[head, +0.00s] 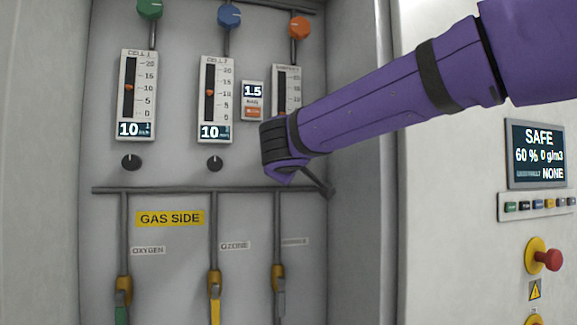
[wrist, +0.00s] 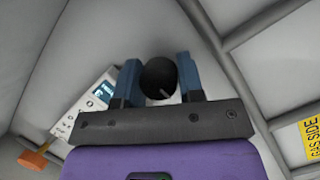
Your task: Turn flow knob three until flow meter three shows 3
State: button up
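Flow meter three (head: 290,79) is the rightmost meter on the panel, with an orange knob (head: 299,28) above it. My arm hides its lower part and readout in the head view. The wrist view shows its white body and small display (wrist: 103,92), too small to read. Flow knob three (wrist: 158,76) is black and round with a light pointer mark; my gripper hides it in the head view. My gripper (wrist: 159,78) has its two blue fingers on either side of this knob. The knob fills the gap, but I cannot tell whether both fingers press on it.
Flow meters one (head: 138,95) and two (head: 215,98) both read 10, with black knobs (head: 131,162) and (head: 214,163) below. A grey pipe (head: 160,189) runs below the knobs. A status screen (head: 536,154) and red button (head: 548,259) are at right.

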jog(key=o, duration=0.4)
jog(key=shift+s, duration=0.1)
jog(key=s, duration=0.3)
jog(key=s+r, duration=0.1)
jog(key=s, duration=0.6)
jog(key=shift+s+a+r, duration=0.2)
jog(key=shift+s+a, duration=0.05)
jog(key=shift+a, duration=0.05)
jog(key=shift+s, duration=0.1)
